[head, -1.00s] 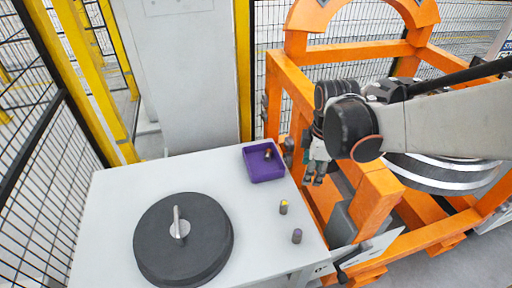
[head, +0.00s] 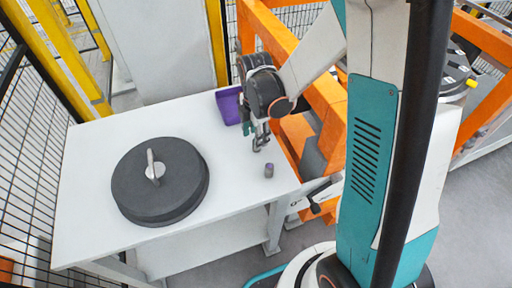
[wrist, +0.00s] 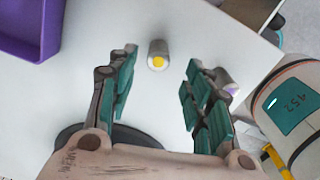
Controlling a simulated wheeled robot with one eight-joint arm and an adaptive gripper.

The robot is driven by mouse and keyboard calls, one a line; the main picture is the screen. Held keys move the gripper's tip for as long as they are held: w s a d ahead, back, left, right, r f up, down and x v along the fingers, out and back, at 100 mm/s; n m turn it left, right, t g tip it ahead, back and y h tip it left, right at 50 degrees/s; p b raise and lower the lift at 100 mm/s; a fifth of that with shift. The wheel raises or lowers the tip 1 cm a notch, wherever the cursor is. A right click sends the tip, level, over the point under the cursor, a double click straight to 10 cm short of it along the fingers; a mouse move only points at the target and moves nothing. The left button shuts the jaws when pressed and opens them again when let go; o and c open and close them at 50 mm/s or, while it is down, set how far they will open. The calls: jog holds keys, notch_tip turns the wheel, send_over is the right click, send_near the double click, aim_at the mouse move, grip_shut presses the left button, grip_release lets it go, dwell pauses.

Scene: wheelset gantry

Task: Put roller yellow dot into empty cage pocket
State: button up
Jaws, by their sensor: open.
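The roller with the yellow dot (wrist: 157,53) stands upright on the pale table, its dotted end facing up. It shows ahead of and between my finger tips in the wrist view; in the head view my gripper seems to hide it. My gripper (wrist: 159,82) is open and empty, pointing down over the table; it also shows in the head view (head: 262,141). A roller with a purple dot (head: 269,170) stands nearby, and in the wrist view it (wrist: 231,88) is partly behind the right finger. I cannot make out the cage or its empty pocket.
A purple tray (head: 229,106) sits at the table's back right edge, beside my gripper. A large black disc with a central handle (head: 160,190) lies on the table (head: 95,160). An orange gantry frame (head: 283,50) stands to the right of the table.

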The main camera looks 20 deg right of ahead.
jog(key=shift+w+d+f+b, duration=0.15)
jog(key=shift+f+b, duration=0.55)
jog(key=shift+f, duration=0.75)
jog(key=shift+w+d+f+b, duration=0.1)
jog(key=shift+f+b, duration=0.6)
jog(key=shift+f, duration=0.7)
grip_shut()
